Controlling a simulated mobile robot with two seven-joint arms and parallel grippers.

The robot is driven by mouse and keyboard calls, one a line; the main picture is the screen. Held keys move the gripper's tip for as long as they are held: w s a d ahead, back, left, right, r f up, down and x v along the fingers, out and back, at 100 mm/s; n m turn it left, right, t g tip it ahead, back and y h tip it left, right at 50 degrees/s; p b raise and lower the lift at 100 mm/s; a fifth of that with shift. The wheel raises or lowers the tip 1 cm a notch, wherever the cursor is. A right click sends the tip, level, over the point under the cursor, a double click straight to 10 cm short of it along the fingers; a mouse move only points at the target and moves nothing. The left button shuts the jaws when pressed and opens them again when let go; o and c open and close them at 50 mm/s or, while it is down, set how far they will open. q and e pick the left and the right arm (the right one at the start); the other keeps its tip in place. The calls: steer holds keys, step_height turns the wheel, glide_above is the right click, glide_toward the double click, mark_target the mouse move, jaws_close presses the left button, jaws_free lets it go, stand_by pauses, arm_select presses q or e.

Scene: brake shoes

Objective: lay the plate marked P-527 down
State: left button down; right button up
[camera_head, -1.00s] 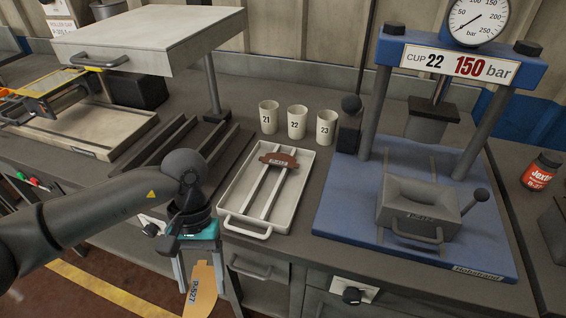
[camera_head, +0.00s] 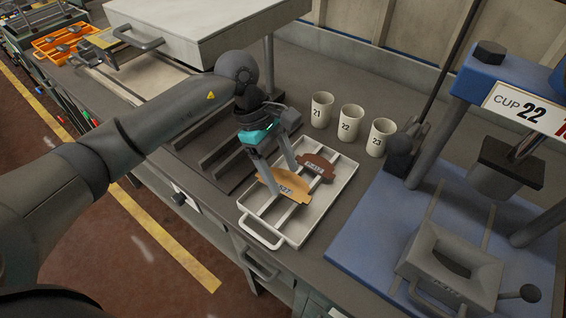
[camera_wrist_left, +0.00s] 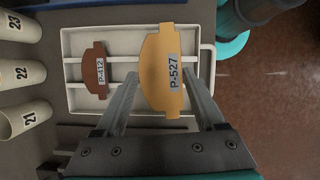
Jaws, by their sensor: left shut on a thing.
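My left gripper (camera_head: 281,178) is shut on the tan plate marked P-527 (camera_head: 290,188). It holds the plate over the near left part of the white tray (camera_head: 347,188). In the left wrist view the plate (camera_wrist_left: 160,62) lies between the two fingers, its face and label towards the camera. I cannot tell whether it touches the tray's rails. A brown plate marked P-412 (camera_head: 318,167) lies across the rails beside it, and it also shows in the wrist view (camera_wrist_left: 96,72). My right gripper is not in view.
Cups 21 (camera_head: 321,110), 22 (camera_head: 350,124) and 23 (camera_head: 380,138) stand behind the tray. The blue press base (camera_head: 375,235) is to its right. Dark slotted rails (camera_head: 215,150) lie to the left. The tray's handle (camera_head: 260,235) is at the bench's front edge.

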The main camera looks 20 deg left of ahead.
mark_target(277, 178)
arm_select(q)
steer(key=shift+f, duration=0.4)
steer(key=shift+s+f+b, duration=0.1)
steer(key=shift+f+b, duration=0.3)
step_height(277, 178, down, 4)
steer(key=b, duration=0.2)
steer(key=shift+r+b, duration=0.15)
steer(key=shift+b, duration=0.15)
steer(key=shift+f+b, duration=0.25)
steer(key=shift+b, duration=0.1)
steer(key=shift+f+b, duration=0.4)
jaws_free()
steer(key=shift+r, duration=0.1)
